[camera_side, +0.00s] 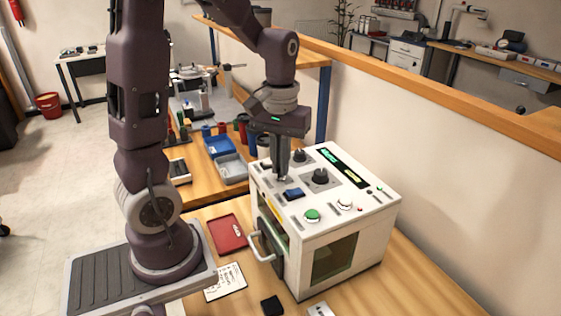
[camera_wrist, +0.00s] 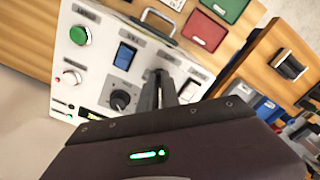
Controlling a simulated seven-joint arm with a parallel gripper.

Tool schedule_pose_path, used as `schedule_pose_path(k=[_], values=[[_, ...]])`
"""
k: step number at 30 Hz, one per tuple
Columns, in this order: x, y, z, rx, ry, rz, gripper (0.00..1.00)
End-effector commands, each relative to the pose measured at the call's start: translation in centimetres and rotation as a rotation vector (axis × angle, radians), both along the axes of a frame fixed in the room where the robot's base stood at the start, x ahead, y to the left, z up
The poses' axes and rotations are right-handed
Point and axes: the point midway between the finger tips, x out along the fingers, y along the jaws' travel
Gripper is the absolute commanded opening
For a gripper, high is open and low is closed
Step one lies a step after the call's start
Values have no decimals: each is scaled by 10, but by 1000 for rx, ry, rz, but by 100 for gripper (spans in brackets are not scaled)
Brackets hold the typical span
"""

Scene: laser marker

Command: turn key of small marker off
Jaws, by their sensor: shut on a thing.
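The small marker (camera_side: 340,235) is a white box on the wooden bench, with a control panel on top. It also shows in the wrist view (camera_wrist: 92,62). My gripper (camera_side: 281,178) points down at the panel's back left part, beside the blue rocker switch (camera_side: 293,194). In the wrist view my gripper (camera_wrist: 160,76) is shut on the key, its fingers close together at the panel. The key is mostly hidden between the fingers, so I cannot tell its angle. A black knob (camera_wrist: 120,100) and the blue switch (camera_wrist: 125,56) are close by.
A door handle (camera_side: 262,247) sticks out in front. A red tray (camera_side: 224,233) and a paper card (camera_side: 226,281) lie on the bench to the left.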

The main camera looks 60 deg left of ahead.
Motion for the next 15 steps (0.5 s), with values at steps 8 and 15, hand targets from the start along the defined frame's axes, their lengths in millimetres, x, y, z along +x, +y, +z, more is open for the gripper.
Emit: schedule_pose_path(k=[8,15], values=[[1,0,1,1,-4,66,0],[1,0,1,0,-5,79,0]])
